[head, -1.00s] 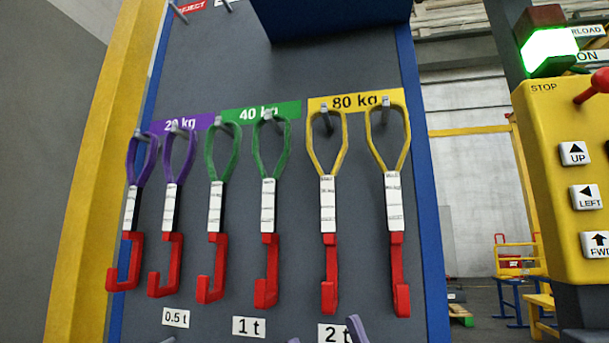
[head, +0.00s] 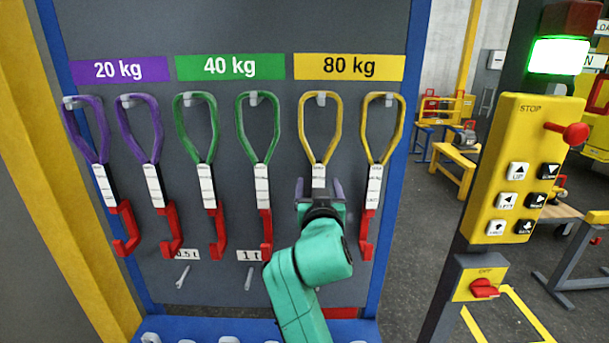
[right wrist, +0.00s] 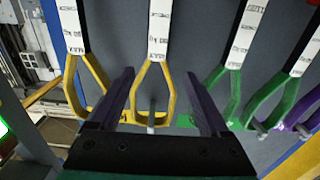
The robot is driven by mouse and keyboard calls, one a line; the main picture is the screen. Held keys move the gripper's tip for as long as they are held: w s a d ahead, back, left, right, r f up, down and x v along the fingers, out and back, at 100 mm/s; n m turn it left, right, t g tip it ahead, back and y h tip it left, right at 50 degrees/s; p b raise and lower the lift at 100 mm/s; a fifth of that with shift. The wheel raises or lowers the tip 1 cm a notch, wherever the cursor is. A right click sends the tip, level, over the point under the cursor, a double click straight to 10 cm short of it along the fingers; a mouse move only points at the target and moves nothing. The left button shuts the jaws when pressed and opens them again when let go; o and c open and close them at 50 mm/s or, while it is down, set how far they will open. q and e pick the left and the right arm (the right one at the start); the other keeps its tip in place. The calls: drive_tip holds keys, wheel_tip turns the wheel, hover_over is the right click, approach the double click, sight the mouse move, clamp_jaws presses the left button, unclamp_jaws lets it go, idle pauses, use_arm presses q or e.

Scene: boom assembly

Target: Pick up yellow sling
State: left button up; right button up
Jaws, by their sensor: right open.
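Two yellow slings hang on pegs under the yellow 80 kg sign. The left yellow sling (head: 303,128) is partly hidden behind my right gripper, which covers its lower part. The right yellow sling (head: 400,128) hangs beside it, with its white label and red hook showing. My right gripper (head: 319,187) is open and empty in front of the left yellow sling, at label height. In the right wrist view, upside down, this sling (right wrist: 167,92) shows between the two dark fingers, and the other yellow sling (right wrist: 75,70) lies to the left. My left gripper is not in view.
Green slings (head: 240,130) and purple slings (head: 155,125) hang to the left on the grey board (head: 235,30). A yellow control box (head: 520,140) with a red lever stands right of the board. A blue ledge (head: 255,327) lies below.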

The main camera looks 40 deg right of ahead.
sight(318, 162)
drive_tip(key=p+x, duration=0.3)
drive_tip(key=x, duration=0.4)
drive_tip(key=p+x, duration=0.3)
drive_tip(key=x, duration=0.4)
drive_tip(key=shift+s+d+f, duration=0.15)
drive_tip(key=shift+d, duration=0.15)
drive_tip(key=shift+d+f, duration=0.1)
drive_tip(key=shift+f, duration=0.05)
clamp_jaws()
drive_tip(key=shift+r, duration=0.25)
drive_tip(key=shift+f, duration=0.1)
